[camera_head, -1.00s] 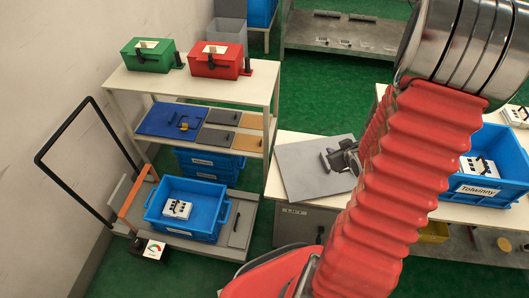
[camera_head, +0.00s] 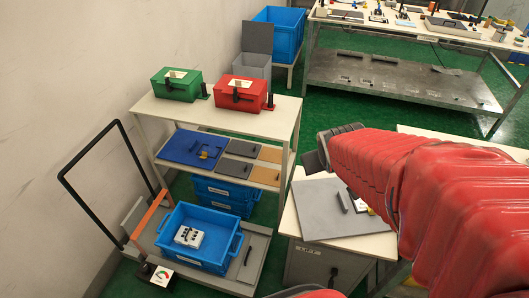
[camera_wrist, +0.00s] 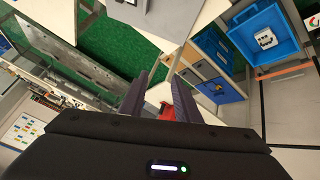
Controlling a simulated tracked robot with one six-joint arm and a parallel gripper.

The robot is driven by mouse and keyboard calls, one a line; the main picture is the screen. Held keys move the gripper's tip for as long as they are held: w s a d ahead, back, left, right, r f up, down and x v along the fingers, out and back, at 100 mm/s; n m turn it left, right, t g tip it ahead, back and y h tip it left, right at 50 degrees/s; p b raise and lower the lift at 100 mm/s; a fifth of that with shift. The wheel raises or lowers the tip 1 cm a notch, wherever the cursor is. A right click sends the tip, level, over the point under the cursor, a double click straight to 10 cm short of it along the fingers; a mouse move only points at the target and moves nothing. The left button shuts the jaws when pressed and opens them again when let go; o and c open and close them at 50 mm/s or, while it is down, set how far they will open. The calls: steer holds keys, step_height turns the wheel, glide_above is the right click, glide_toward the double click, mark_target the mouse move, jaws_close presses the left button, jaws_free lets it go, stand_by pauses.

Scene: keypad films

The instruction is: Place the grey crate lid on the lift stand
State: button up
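A flat grey lid (camera_head: 328,220) with a dark bar handle lies on a white-topped stand (camera_head: 289,217) with a grey cabinet front below, right of the shelf rack. I cannot tell for sure that this is the lift stand. My arm covers the right part of the stand top. My gripper (camera_head: 322,150) is raised above the stand's far left side, apart from the lid. In the wrist view my gripper (camera_wrist: 158,98) has its two dark fingers spread with nothing held between them; a red box (camera_wrist: 168,112) shows beyond them.
A shelf rack (camera_head: 200,112) carries a green box (camera_head: 176,90) and a red box (camera_head: 240,96), with several flat lids below. A blue crate (camera_head: 215,256) sits on a cart at left. A grey crate (camera_head: 240,62) stands behind. Green floor is open toward the back bench.

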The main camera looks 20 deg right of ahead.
steer(key=s+a+r+y, duration=0.1)
steer(key=s+a+r, duration=0.1)
steer(key=a, duration=0.3)
steer(key=s+a+r+y, duration=0.1)
steer(key=s+a+r, duration=0.2)
steer(key=s+a, duration=0.2)
steer(key=s+a+r+g+y, duration=0.1)
steer(key=s+a+r, duration=0.1)
steer(key=s+a, duration=0.2)
steer(key=shift+a+r+n, duration=0.3)
steer(key=shift+a+r, duration=0.1)
steer(key=shift+a, duration=0.75)
steer(key=shift+s, duration=0.15)
